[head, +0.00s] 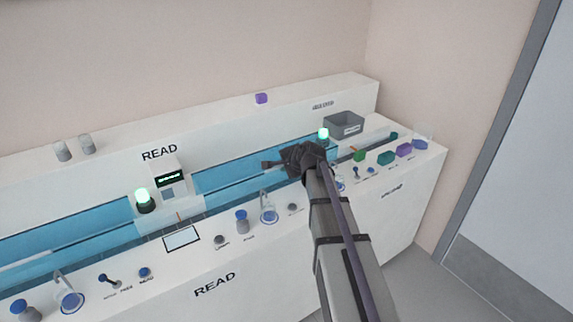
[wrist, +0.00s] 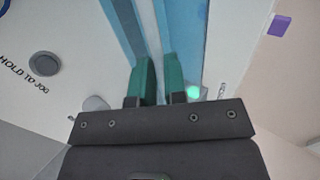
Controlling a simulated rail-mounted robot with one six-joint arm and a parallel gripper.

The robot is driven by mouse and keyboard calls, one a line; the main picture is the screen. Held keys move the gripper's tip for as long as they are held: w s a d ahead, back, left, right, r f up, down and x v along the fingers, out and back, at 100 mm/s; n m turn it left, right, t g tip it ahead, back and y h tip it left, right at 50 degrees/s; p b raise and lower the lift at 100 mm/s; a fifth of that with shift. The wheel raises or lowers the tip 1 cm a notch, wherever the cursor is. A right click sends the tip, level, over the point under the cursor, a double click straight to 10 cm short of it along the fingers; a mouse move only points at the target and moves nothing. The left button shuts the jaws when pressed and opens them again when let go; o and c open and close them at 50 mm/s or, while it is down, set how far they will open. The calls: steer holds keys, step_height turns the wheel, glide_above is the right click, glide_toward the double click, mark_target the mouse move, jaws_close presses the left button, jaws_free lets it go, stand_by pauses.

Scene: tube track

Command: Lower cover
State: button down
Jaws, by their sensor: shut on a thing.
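The cover (head: 235,171) is a long blue see-through panel along the track, in the middle of the white bench in the head view. In the wrist view, the blue cover (wrist: 188,40) runs away from me, up the picture. My gripper (head: 284,163) is over the right part of the track. In the wrist view, the two green fingers of my gripper (wrist: 160,78) stand close on either side of a narrow strip at the cover's edge. They are shut on it. The exact grip point is hidden between the fingers and behind the dark gripper body.
A grey bin (head: 344,124) stands behind and right of my gripper. A lit green lamp (head: 323,133) is close by; another (head: 142,194) is at left. Knobs and levers line the front ledge, with a blue-ringed lever (head: 269,210) in front. A purple block (head: 261,98) sits on the back ledge.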

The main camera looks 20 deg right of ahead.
steer(key=shift+s+f, duration=0.3)
steer(key=shift+s, duration=0.05)
steer(key=c, duration=1.2)
jaws_free()
steer(key=shift+w, duration=0.1)
steer(key=shift+o, duration=0.2)
steer(key=p+v, duration=0.7)
steer(key=v, duration=0.3)
steer(key=shift+s+r, duration=0.25)
steer(key=shift+r, duration=0.05)
